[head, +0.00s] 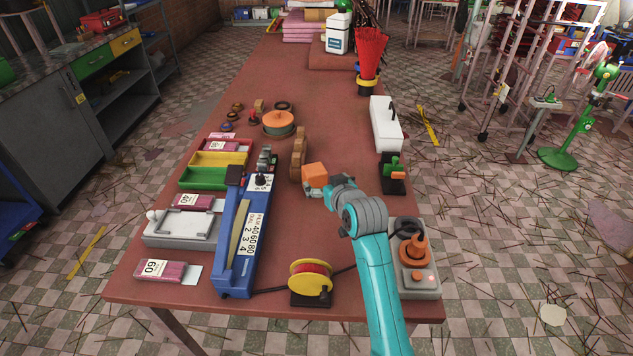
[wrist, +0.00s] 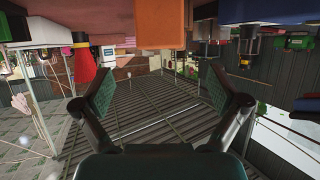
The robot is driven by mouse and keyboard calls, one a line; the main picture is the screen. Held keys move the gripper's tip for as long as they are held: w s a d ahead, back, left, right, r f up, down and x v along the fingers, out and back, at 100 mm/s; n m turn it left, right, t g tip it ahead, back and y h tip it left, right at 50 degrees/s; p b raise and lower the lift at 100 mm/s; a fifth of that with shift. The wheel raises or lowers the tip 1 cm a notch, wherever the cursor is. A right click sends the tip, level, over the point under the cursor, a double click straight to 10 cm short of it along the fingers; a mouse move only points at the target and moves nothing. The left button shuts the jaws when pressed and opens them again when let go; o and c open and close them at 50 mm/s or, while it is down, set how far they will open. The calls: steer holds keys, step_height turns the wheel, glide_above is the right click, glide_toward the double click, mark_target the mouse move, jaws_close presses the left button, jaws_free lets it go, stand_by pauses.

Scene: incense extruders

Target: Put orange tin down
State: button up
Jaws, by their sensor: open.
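The orange tin (head: 315,174), a plain box shape, stands around the middle of the brown table, just beyond my gripper (head: 312,191). In the wrist view, which is upside down, the tin (wrist: 161,22) is at the top, cut off by the frame edge. My gripper's two fingers (wrist: 162,88) are spread wide with nothing between them. A gap shows between the fingers and the tin in that view. In the head view my gripper hides the tin's lower part, so its contact with the table is unclear there.
A brown wooden piece (head: 298,153) is close left of the tin. A round orange-topped object (head: 278,122) is behind it. Right are a white box (head: 386,124) and a green-and-black device (head: 393,174). A blue extruder (head: 241,240) and yellow reel (head: 311,278) are nearer.

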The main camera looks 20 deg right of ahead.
mark_target(314, 174)
steer(key=x, duration=0.5)
steer(key=shift+w+f, duration=0.1)
steer(key=shift+w, duration=0.1)
steer(key=shift+f+x, duration=0.2)
steer(key=shift+x, duration=1.1)
steer(key=shift+f+x, duration=0.15)
steer(key=shift+x, duration=1.15)
steer(key=shift+s, duration=0.15)
steer(key=c, duration=1.5)
steer(key=shift+r, duration=0.1)
